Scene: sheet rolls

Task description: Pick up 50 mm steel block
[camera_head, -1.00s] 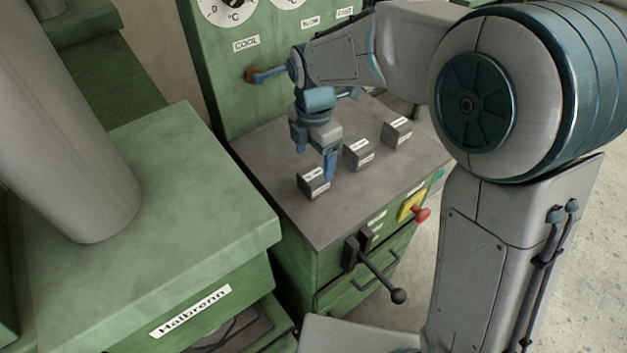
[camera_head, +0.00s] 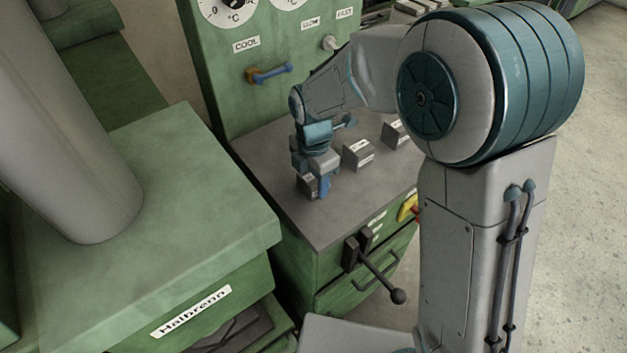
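Three dark steel blocks with white labels stand in a row on the grey cabinet top (camera_head: 330,220). The left block (camera_head: 308,185) is under my gripper (camera_head: 312,184), mostly covered by it. The middle block (camera_head: 357,155) and the right block (camera_head: 395,134) stand clear of the gripper, the right one partly hidden by my arm. The labels are too small to read, so I cannot tell which block is 50 mm. My gripper points down with its blue fingers low around or beside the left block. I cannot tell whether they press on it.
A green panel (camera_head: 225,90) with dials and a blue-handled lever (camera_head: 270,73) rises behind the cabinet top. A black lever with a ball knob (camera_head: 397,296) sticks out in front. A green machine labelled Halbrenn (camera_head: 190,312) stands at left. The front of the cabinet top is clear.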

